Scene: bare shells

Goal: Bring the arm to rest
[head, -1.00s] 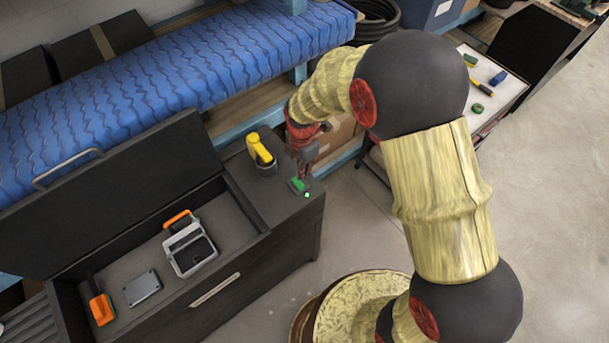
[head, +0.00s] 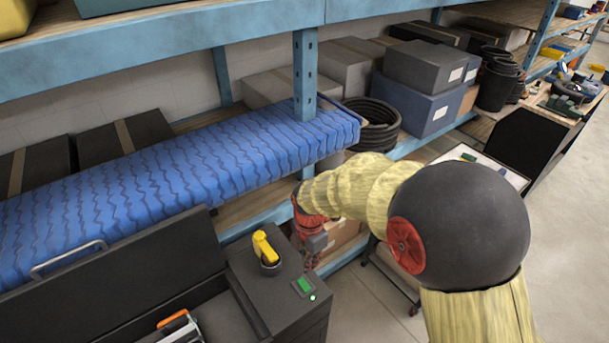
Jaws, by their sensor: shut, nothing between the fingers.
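My arm, yellow with dark round joints, rises from the lower right of the head view and reaches left. My gripper (head: 312,258) hangs at its end, red and grey, just right of and behind the dark chest's right-hand top. It is shut and holds nothing. Its fingertips are small and partly hard to make out against the shelf and box behind.
A yellow-handled tool (head: 265,248) stands on the dark chest (head: 285,312), near a small green-lit panel (head: 304,286). A white-topped cart (head: 508,176) stands behind my arm. Open floor lies at right.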

